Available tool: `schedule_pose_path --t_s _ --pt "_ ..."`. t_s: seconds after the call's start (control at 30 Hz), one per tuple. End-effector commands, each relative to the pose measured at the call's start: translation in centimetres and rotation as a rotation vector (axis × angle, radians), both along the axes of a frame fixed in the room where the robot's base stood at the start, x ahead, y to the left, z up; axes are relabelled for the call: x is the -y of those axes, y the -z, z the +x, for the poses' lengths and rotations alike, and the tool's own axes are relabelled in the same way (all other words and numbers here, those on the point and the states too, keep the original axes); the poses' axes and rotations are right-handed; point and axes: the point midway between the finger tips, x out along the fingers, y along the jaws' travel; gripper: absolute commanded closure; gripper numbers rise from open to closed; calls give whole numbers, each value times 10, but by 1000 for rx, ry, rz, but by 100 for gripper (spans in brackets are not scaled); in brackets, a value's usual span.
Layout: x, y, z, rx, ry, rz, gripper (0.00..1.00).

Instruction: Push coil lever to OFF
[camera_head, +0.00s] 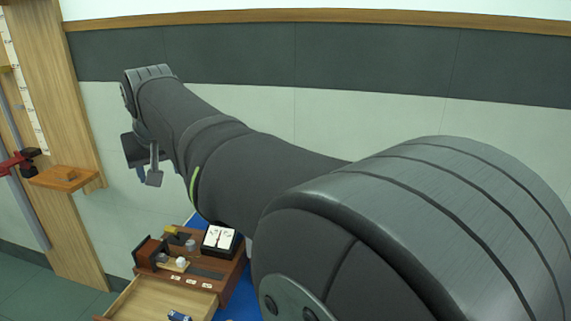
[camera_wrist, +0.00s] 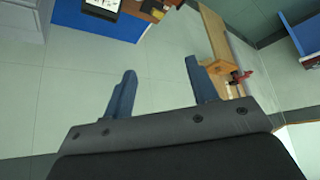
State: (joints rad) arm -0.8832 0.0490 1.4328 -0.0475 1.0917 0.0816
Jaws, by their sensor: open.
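A wooden instrument box (camera_head: 225,273) stands low in the head view, with a dark upright block, small knobs, a yellow piece (camera_head: 171,231) and white labels on top. I cannot tell which part is the coil lever. A white-faced meter (camera_head: 220,238) sits at its right. My gripper (camera_head: 148,177) is up in the air, above and left of the box in the head view, apart from it. In the wrist view my gripper (camera_wrist: 162,88) has its two blue fingers spread with nothing between them. The box shows only partly at that view's top edge.
An open, pale wooden drawer (camera_head: 150,298) juts out at the front of the box, with a small blue item (camera_head: 179,315) in it. A blue surface (camera_head: 237,300) lies under the box. A wooden stand (camera_head: 65,150) with a red clamp (camera_head: 17,162) rises at the left.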

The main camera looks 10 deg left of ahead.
Motion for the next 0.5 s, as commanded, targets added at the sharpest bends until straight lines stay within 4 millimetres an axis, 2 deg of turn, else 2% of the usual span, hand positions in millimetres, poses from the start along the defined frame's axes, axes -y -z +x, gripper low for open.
schedule_pose_path --t_s 0.03,0.2,0.27,0.5 --pt "-1 1 1 2 -10 -7 57" --pt "-11 9 9 34 -129 -86 90" --pt "-17 14 13 54 -203 -129 100" --pt "-41 38 33 129 -554 -324 100"
